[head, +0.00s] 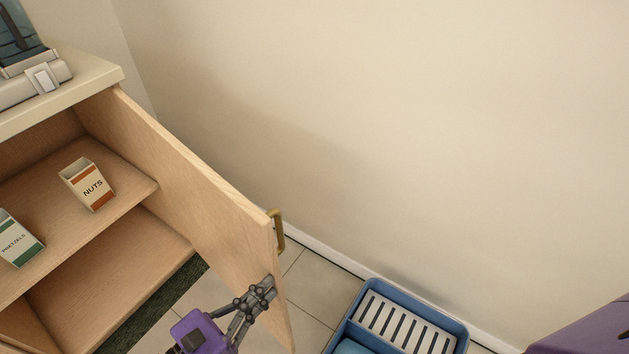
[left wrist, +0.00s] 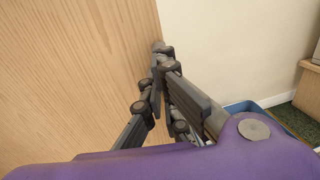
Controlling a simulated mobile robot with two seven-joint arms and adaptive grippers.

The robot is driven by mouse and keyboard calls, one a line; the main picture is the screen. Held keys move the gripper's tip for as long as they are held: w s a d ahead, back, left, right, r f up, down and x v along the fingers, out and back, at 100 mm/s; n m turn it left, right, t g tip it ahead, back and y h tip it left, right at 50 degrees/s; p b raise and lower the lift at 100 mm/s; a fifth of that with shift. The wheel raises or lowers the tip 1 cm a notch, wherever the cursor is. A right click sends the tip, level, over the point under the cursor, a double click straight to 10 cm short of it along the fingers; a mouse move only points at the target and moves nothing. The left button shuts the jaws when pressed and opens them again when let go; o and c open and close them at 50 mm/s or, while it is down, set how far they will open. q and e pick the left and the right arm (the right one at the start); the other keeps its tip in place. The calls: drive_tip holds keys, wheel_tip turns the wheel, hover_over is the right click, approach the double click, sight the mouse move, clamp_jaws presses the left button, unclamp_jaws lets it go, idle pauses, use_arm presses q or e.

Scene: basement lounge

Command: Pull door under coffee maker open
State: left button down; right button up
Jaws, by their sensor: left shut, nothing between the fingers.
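The wooden cabinet door (head: 200,195) stands wide open, swung out to the right of the cabinet, with a brass handle (head: 279,230) on its outer face near the free edge. The coffee maker (head: 25,65) shows in part on the countertop at the top left. My left gripper (head: 268,288) is shut and empty at the inner face of the door, close to its free edge. In the left wrist view the door (left wrist: 75,70) fills the left side, with the gripper (left wrist: 158,50) by its edge; I cannot tell whether they touch. The right gripper is not in view.
The open cabinet holds a nuts box (head: 88,184) and a pretzels box (head: 18,238) on its upper shelf (head: 120,185). A blue bin with a slatted white insert (head: 405,320) stands on the tiled floor, right of the door. A plain wall (head: 400,130) lies behind.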

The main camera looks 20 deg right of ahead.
use_arm(q)
drive_tip(key=w+d+n+t+y, duration=0.1)
drive_tip(key=w+d, duration=0.3)
drive_tip(key=d, duration=0.4)
drive_tip(key=w+d+n+t+y+p, duration=0.1)
drive_tip(key=w+d+t, duration=0.3)
drive_tip(key=d, duration=0.4)
drive_tip(key=shift+w+d+n+y, duration=0.25)
drive_tip(key=shift+w+n+y, duration=0.45)
drive_tip(key=shift+w+n, duration=0.15)
drive_tip(key=shift+a+f, duration=0.1)
